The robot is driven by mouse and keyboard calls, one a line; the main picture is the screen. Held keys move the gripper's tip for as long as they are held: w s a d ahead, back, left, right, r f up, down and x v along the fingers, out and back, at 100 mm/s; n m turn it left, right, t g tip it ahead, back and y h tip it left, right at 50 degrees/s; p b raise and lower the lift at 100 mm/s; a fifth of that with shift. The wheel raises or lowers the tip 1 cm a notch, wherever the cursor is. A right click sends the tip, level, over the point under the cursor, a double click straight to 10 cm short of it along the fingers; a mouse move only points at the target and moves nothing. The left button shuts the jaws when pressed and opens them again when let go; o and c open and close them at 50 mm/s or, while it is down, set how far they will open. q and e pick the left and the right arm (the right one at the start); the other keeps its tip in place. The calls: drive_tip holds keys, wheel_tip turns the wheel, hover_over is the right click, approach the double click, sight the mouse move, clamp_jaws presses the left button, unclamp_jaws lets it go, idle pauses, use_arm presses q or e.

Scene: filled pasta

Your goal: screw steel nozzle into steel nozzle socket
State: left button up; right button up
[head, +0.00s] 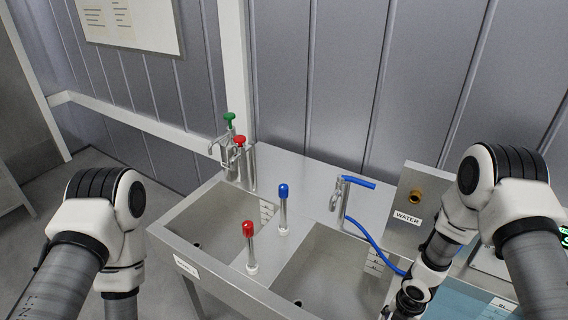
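A steel piece with a blue lever (343,197) stands on the deck behind the right basin, and a blue hose (370,242) runs from near it toward my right wrist. I cannot tell whether this piece is the steel nozzle or its socket. A brass-coloured round fitting (416,193) sits on the steel panel marked WATER. My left arm comes down at the left and its gripper is below the picture. My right arm reaches down over the right basin's right side. Its wrist is at the bottom edge, and its gripper is out of view.
A steel double sink (213,272) fills the middle. Slim steel posts with a red cap (249,229) and a blue cap (283,191) stand on the divider. Pump dispensers with green (229,118) and red (239,140) tops stand behind the left basin (215,222). Both basins look mostly empty.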

drive_tip(key=n, duration=0.3)
drive_tip(key=shift+w, duration=0.15)
idle(0.3)
